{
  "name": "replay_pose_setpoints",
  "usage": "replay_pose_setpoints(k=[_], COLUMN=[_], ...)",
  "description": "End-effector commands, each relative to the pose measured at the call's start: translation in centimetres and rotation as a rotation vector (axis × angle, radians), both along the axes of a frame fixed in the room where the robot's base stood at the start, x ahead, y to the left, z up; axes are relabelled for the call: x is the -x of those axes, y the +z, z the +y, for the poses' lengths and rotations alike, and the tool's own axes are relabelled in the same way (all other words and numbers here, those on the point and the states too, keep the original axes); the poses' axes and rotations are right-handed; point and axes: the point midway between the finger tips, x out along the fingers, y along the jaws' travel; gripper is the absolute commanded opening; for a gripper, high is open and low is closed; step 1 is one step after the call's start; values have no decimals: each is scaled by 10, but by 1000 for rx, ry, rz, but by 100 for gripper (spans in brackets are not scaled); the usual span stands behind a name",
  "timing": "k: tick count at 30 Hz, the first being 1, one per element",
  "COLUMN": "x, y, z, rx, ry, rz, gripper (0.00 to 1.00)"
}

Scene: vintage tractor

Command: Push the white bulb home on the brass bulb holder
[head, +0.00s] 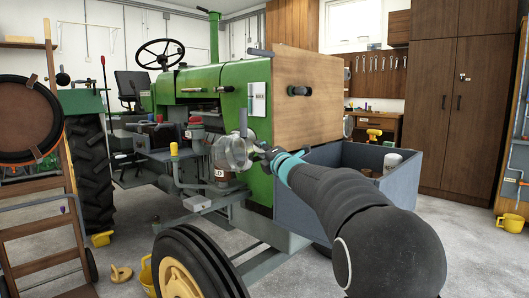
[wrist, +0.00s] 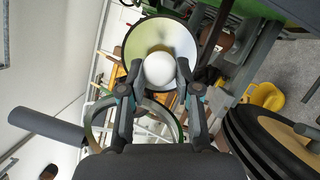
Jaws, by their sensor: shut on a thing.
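In the wrist view the white bulb (wrist: 159,68) is round and sits between the two fingertips of my gripper (wrist: 159,69), which is shut on it. The bulb lies in front of a round, dark-rimmed lamp bowl (wrist: 184,42) with a pale inside. I cannot make out the brass bulb holder; the bulb covers the lower middle of the bowl. Whether the bulb touches anything behind it cannot be told. The bulb cannot be made out there.
A blue-grey box (head: 330,205) is below my arm. A front wheel (head: 195,265) stands low in front. A yellow bucket (wrist: 267,96) shows at right in the wrist view.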

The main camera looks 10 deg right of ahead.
Motion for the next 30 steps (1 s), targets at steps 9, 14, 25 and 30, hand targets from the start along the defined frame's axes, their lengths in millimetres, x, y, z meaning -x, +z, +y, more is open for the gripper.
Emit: replay_pose_setpoints(k=[9, 14, 25, 30], x=[0, 0, -5, -8], y=[0, 0, 1, 1], z=[0, 0, 4, 6], rx=[0, 0, 1, 1], ry=[0, 0, 0, 0], rz=[0, -1, -1, -1], gripper=[0, 0, 0, 0])
